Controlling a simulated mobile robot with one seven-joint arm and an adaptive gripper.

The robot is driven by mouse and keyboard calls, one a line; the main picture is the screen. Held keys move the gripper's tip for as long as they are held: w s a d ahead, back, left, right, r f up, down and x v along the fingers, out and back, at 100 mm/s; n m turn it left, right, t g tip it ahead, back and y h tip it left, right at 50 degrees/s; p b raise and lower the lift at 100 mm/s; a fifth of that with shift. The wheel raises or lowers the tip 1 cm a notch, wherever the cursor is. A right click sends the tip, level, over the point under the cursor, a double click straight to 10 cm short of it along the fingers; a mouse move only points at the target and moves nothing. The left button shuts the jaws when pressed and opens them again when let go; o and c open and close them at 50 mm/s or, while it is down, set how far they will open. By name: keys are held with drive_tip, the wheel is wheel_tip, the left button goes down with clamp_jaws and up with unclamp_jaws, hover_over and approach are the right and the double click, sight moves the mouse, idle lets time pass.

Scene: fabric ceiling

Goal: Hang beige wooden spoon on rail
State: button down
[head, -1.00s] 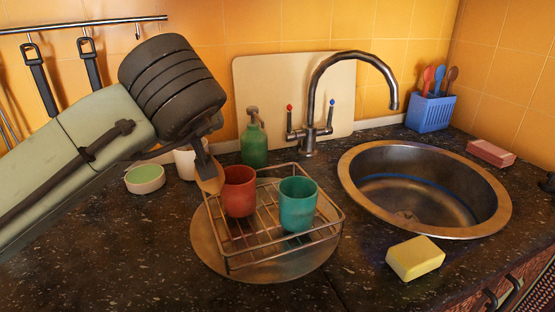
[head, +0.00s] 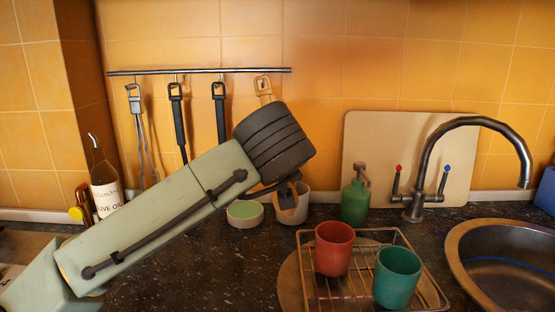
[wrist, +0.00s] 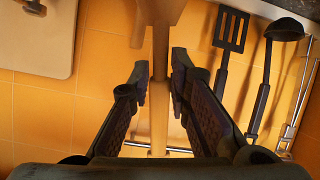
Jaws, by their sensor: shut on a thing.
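The beige wooden spoon runs upright between my fingers in the wrist view (wrist: 160,110), its wide end toward the counter. My gripper (wrist: 161,82) is shut on its handle. My wrist hides the middle of the spoon. My gripper (head: 288,188) is partly hidden there.
A whisk (head: 140,130) and two black utensils (head: 178,120) hang left of the spoon. The dish rack (head: 425,290) holds red and teal cups.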

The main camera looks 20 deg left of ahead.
drive_tip(key=r+x, duration=0.1)
drive_tip(key=x, duration=0.5)
drive_tip(key=shift+w, duration=0.45)
drive_tip(key=shift+a, duration=0.1)
idle(0.7)
drive_tip(key=c, duration=1.4)
unclamp_jaws()
